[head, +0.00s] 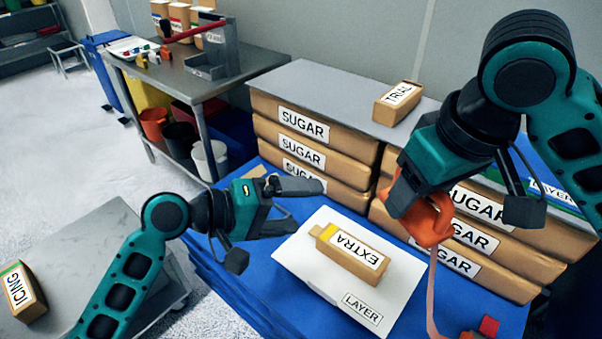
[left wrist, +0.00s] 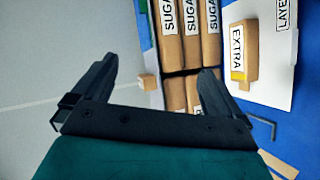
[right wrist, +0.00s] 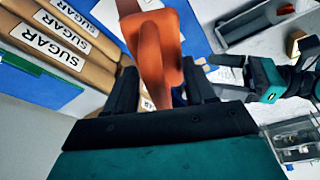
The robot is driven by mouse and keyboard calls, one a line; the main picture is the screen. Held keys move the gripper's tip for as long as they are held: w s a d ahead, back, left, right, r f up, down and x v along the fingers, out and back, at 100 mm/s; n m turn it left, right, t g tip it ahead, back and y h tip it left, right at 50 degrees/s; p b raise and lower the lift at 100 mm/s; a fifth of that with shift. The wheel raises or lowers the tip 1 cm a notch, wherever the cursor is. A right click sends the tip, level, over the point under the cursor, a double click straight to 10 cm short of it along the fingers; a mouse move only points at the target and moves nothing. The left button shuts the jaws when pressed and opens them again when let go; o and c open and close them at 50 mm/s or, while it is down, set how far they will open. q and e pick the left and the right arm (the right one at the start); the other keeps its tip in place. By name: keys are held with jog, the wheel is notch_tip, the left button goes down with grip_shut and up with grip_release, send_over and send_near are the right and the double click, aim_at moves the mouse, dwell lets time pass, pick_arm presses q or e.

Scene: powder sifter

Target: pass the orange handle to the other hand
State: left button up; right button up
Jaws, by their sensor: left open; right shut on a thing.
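The orange handle (head: 428,222) is in my right gripper (head: 462,205), at the right of the head view, in front of the sugar sacks. A thin orange strap or cord hangs down from it. In the right wrist view the orange handle (right wrist: 155,50) stands between the two dark fingers of that gripper (right wrist: 160,92). My left gripper (head: 300,205) is open and empty, left of the EXTRA box and apart from the orange handle. Its spread fingers (left wrist: 150,85) show in the left wrist view with nothing between them.
The EXTRA box (head: 350,253) lies on a white LAYER sheet (head: 310,262) on a blue surface (head: 262,282). Stacked SUGAR sacks (head: 315,150) stand behind, with a TRIAL box (head: 398,102) on top. An ICING box (head: 22,292) sits on a grey table at left.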

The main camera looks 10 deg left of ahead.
pick_arm(q)
jog(key=s+d+r+m+g+h, duration=0.25)
jog(key=s+r+g+h, duration=0.2)
jog(key=r, duration=0.65)
jog(key=shift+n, duration=0.25)
jog(key=x, duration=1.2)
jog(key=shift+s+f, duration=0.1)
jog(key=shift+s, duration=0.05)
jog(key=shift+f+y, duration=0.1)
jog(key=shift+y, duration=0.15)
jog(key=c, duration=1.1)
jog(key=shift+o, duration=0.2)
pick_arm(e)
jog(key=o, duration=1.2)
